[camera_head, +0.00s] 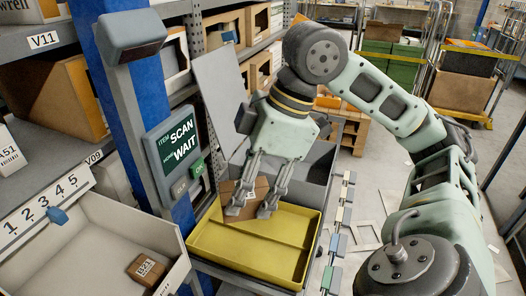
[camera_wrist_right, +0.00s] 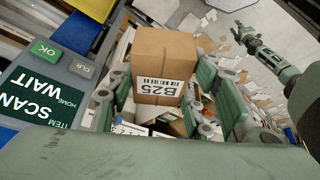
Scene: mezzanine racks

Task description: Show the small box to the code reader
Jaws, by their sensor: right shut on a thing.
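My right gripper (camera_head: 254,205) is shut on a small brown cardboard box (camera_head: 232,190), held at or just above the yellow tray (camera_head: 203,238); the gap is hard to judge. In the right wrist view the box (camera_wrist_right: 165,60) sits between the fingers, its white B25 code label facing that camera. The code reader seems to be the grey head (camera_head: 130,38) on the blue post, up and left of the box and apart from it. The screen (camera_head: 178,145) reads ITEM SCAN, HOME WAIT. My left gripper (camera_wrist_right: 244,36) appears small in the wrist view, its fingers unclear.
A pale bin (camera_head: 95,225) numbered 1 to 5 at lower left holds another small box (camera_head: 146,268), labelled B21. Shelves with cartons stand behind the post. A grey panel (camera_head: 219,95) rises behind the gripper. Trolleys with crates (camera_head: 465,85) stand at the back right.

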